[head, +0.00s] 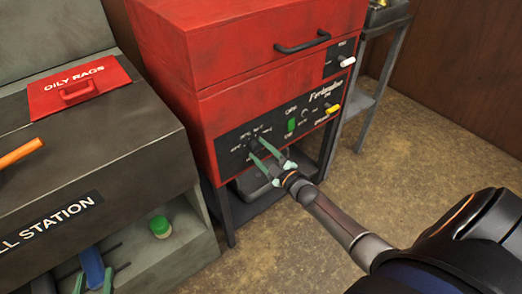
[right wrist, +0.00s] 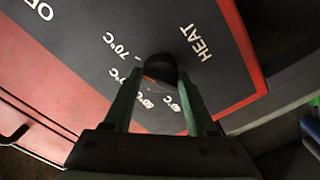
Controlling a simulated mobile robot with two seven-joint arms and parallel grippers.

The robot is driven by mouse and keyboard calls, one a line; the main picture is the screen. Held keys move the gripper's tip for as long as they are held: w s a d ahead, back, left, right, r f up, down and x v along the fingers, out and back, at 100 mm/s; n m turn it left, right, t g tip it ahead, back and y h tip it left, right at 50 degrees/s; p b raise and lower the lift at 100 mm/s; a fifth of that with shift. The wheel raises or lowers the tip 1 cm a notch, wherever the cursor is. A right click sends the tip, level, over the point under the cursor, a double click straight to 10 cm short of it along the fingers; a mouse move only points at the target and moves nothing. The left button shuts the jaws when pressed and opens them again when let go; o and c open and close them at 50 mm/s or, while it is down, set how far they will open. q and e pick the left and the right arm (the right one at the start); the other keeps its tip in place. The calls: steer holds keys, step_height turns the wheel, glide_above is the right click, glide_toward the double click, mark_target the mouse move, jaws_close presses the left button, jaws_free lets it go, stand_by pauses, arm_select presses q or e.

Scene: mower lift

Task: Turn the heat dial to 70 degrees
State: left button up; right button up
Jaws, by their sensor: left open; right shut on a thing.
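The heat dial (right wrist: 160,64) is a dark round knob on the black control panel (head: 236,153) of a red machine. HEAT is printed beside it, with several temperature labels around it, one reading 70°C. In the right wrist view a small orange mark shows at the dial's lower left, toward labels other than 70°C. Its exact reading is unclear. My right gripper (head: 255,148) reaches in from the right, its green fingers shut on the dial from both sides; it also shows in the right wrist view (right wrist: 158,79).
The grey station (head: 100,150) stands close at the left, with a red oily-rags lid (head: 80,88). The floor (head: 375,160) at the right is clear.

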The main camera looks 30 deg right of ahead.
arm_select(q)
steer(key=shift+f, duration=0.4)
arm_select(e)
steer(key=o, duration=1.4)
steer(key=shift+s, duration=0.1)
